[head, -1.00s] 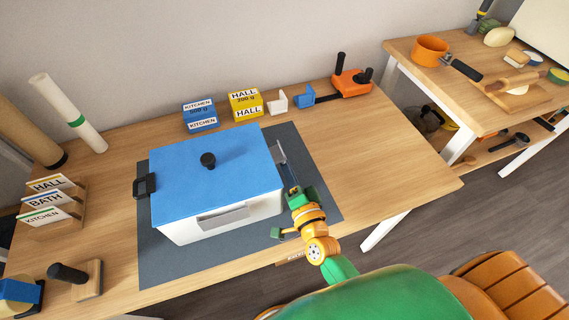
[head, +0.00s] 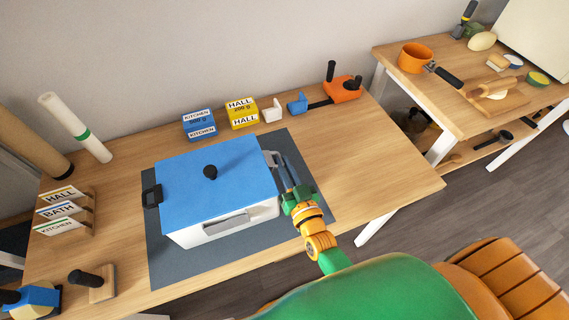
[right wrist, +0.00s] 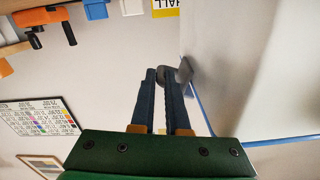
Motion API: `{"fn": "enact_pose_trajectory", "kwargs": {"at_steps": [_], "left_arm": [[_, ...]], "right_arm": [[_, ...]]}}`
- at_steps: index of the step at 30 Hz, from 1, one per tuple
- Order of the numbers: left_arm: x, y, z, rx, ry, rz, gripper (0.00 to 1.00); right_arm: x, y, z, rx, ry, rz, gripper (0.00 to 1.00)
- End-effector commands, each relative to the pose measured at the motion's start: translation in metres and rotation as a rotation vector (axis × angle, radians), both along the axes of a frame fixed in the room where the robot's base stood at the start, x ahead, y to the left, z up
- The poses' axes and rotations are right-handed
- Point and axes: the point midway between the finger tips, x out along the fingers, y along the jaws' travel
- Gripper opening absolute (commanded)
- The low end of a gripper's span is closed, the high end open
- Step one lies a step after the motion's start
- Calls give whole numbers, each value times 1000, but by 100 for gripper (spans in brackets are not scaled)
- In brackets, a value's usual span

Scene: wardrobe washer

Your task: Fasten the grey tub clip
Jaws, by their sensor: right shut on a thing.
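A white tub (head: 210,232) with a blue lid (head: 185,195) and a black knob (head: 210,171) sits on the dark mat (head: 165,262). The grey clip (head: 271,156) is at the tub's right side, partly hidden by my fingers; it also shows in the right wrist view (right wrist: 183,72). My right gripper (head: 280,161) is shut on the clip's end, beside the tub wall. A black clip (head: 152,196) is on the left side. A light grey flap (head: 225,223) is on the front. My left gripper is not in view.
Blue (head: 199,124) and yellow (head: 242,113) labelled boxes stand behind the tub. An orange device (head: 342,90) is at the back right. A label rack (head: 65,212) and a black-handled block (head: 95,283) are at the left. The table's right part is clear.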

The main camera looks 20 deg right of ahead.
Motion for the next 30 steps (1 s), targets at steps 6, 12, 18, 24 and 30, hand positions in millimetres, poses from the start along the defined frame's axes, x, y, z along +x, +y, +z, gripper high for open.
{"fn": "enact_pose_trajectory", "kwargs": {"at_steps": [6,12,18,24,30], "left_arm": [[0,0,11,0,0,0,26],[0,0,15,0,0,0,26],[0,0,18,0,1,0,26],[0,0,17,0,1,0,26],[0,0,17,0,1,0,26]], "right_arm": [[0,2,8,-165,-8,-1,0],[0,4,11,-282,-11,-3,0],[0,5,13,-354,-13,-1,0],[0,6,12,-366,-14,-1,0],[0,5,12,-365,-14,-1,26]]}}
